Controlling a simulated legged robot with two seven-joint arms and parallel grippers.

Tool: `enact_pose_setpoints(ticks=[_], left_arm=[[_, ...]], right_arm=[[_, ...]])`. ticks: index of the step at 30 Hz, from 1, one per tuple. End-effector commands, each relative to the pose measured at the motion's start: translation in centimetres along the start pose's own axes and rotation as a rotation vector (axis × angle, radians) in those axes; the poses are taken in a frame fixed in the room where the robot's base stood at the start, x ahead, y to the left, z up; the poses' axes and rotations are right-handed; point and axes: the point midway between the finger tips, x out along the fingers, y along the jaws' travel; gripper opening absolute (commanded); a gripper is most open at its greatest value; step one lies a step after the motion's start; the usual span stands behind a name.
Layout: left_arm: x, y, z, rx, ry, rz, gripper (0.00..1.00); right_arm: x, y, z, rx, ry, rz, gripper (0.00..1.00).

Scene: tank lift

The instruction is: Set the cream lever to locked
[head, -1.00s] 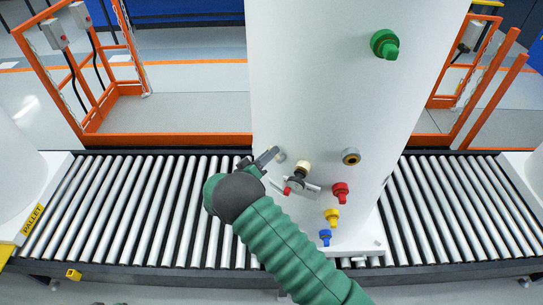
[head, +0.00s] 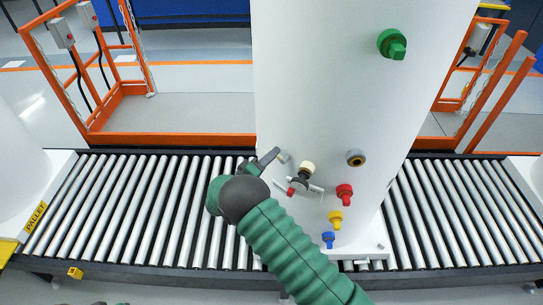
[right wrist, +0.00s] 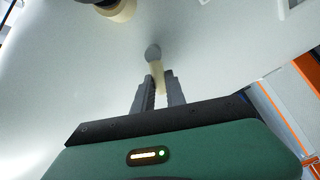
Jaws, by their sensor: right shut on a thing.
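The white tank (head: 345,90) stands upright on the roller conveyor. The cream lever (right wrist: 159,80) is a short stub on a grey round pivot on the tank wall. It shows small in the head view (head: 284,157), partly hidden by my gripper. My right gripper (head: 270,158) reaches in front of the tank's lower left side. In the right wrist view its two fingers (right wrist: 159,88) are shut on the lever, one on each side, just below the pivot. The lever points down and slightly right in that view. My left gripper is not in view.
Right of the lever are a cream knob (head: 307,168) on a dark fitting, a brass-grey port (head: 356,158), and red (head: 344,191), yellow (head: 336,217) and blue (head: 328,238) fittings. A green fitting (head: 392,43) sits higher. Orange rails (head: 180,140) stand behind the conveyor (head: 150,210).

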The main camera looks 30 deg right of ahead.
Motion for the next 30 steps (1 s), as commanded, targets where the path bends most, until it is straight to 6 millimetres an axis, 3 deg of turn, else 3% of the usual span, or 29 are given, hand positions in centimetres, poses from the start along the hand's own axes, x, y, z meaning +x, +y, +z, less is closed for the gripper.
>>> enact_pose_setpoints(ticks=[4,5,9,20,23,30], left_arm=[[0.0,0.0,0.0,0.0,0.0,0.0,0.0],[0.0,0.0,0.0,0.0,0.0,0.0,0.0],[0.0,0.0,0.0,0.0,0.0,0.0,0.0],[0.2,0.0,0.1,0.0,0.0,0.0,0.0],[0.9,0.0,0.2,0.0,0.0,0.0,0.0],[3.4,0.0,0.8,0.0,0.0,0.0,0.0]], right_arm=[[0.0,-0.1,-0.1,0.002,0.002,-0.003,0.0],[0.0,-0.1,-0.1,0.002,0.002,-0.003,0.19],[0.0,0.0,-0.1,0.002,0.002,-0.002,0.37],[-0.5,0.0,0.0,0.004,0.002,0.0,0.38],[-1.9,-0.3,0.1,0.004,0.003,-0.002,0.38],[-8.6,-0.7,0.1,0.004,0.004,-0.003,0.38]])
